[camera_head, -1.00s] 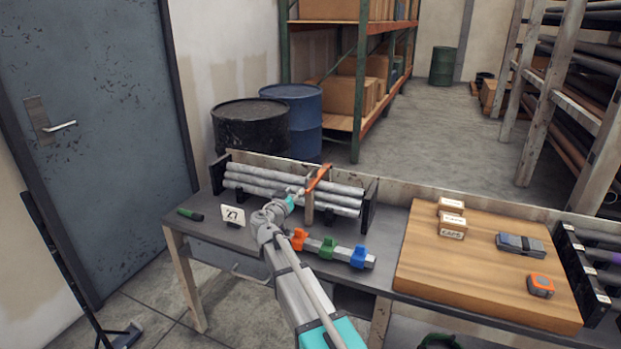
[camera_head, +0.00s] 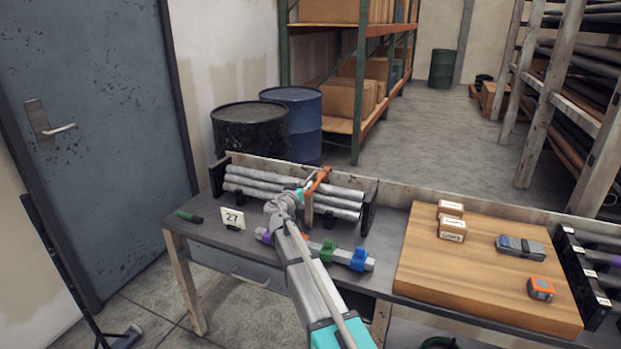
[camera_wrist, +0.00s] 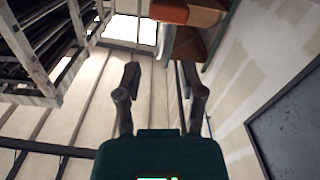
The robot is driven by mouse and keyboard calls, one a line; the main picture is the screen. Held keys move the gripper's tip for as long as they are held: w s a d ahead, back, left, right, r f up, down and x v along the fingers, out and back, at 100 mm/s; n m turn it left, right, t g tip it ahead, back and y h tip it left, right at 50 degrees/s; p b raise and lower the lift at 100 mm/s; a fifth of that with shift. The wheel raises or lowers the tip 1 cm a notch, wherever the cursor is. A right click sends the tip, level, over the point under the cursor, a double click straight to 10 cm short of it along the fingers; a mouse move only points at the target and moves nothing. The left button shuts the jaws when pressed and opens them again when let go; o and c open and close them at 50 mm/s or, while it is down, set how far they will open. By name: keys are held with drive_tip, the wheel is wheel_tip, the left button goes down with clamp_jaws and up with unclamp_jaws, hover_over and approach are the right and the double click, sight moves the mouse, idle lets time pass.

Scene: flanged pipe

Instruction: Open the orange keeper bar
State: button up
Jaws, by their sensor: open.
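The orange keeper bar (camera_head: 322,176) lies over the stack of grey pipes (camera_head: 330,211), at the top of a wooden post. In the head view my gripper (camera_head: 306,189) is at the near, lower end of the bar, and overlaps it in the picture. Whether it touches the bar cannot be told. In the wrist view my gripper (camera_wrist: 160,75) is open, with nothing seen between its two dark fingers. My arm hides part of the bench in front of the pipes.
A grey bar with coloured clamps (camera_head: 344,255) lies in front of the pipe rack, partly behind my arm. A number 27 card (camera_head: 233,217) and a green-handled tool (camera_head: 189,216) are on the left. A wooden board (camera_head: 420,272) with small boxes lies right.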

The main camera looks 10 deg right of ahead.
sight(315, 172)
drive_tip(key=shift+x, duration=3.4)
clamp_jaws()
